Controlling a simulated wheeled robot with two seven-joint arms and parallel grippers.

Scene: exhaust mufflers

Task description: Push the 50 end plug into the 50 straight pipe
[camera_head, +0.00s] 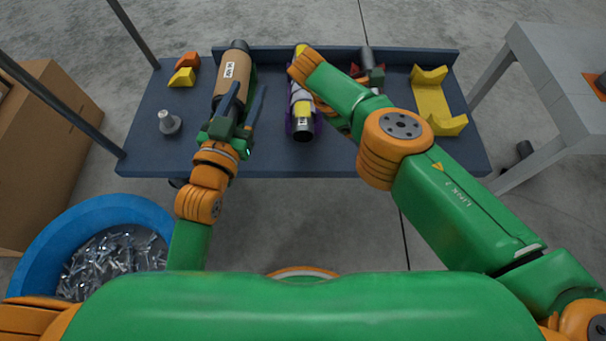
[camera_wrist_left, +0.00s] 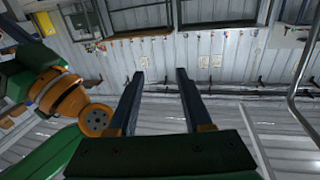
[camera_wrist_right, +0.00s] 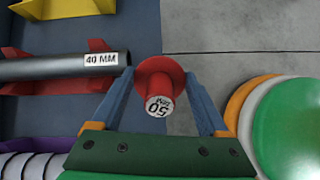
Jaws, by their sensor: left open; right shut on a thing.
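The 50 end plug (camera_wrist_right: 158,75) is red, with a wide flange and a round label reading 50 MM facing the right wrist camera. My right gripper (camera_wrist_right: 159,80) is shut on it. In the head view that gripper and the plug are mostly hidden by my right arm. A pipe with a dark end (camera_head: 302,130), silver parts and yellow bands lies in a purple cradle. Its label is too small to read, so I cannot tell whether it is the 50 straight pipe. My left gripper (camera_head: 248,90) is open and empty near the brown labelled cylinder (camera_head: 236,80).
The blue-grey table (camera_head: 155,140) also holds a silver cone (camera_head: 169,122), a yellow block (camera_head: 181,77) and an empty yellow cradle (camera_head: 432,100). A 40 MM pipe (camera_wrist_right: 50,68) lies in red holders. A blue bin (camera_head: 40,235) of metal pieces stands front left.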

